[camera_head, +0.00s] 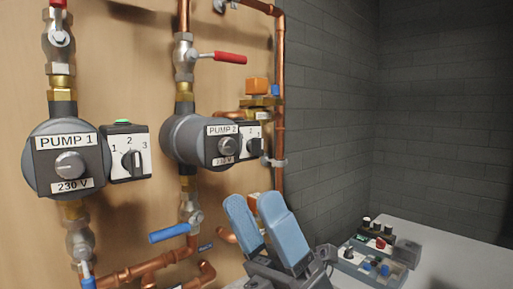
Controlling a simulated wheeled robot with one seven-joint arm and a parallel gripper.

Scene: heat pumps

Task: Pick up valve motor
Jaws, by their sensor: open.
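My gripper (256,212) is at the lower middle, its two light blue fingers pointing up and standing apart with nothing held between them. An orange block (257,86), which may be the valve motor, sits on a brass valve on the right copper pipe, well above my gripper. A second orange part (253,196) shows just behind the fingertips and is mostly hidden by them. I cannot tell for sure which part is the valve motor.
Pump 1 (67,160) and pump 2 (200,140) hang on the wooden panel (120,30) among copper pipes. A red lever (230,57) and a blue lever (169,233) stick out. A grey tray (366,270) of small parts sits on the bench (450,255) at right.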

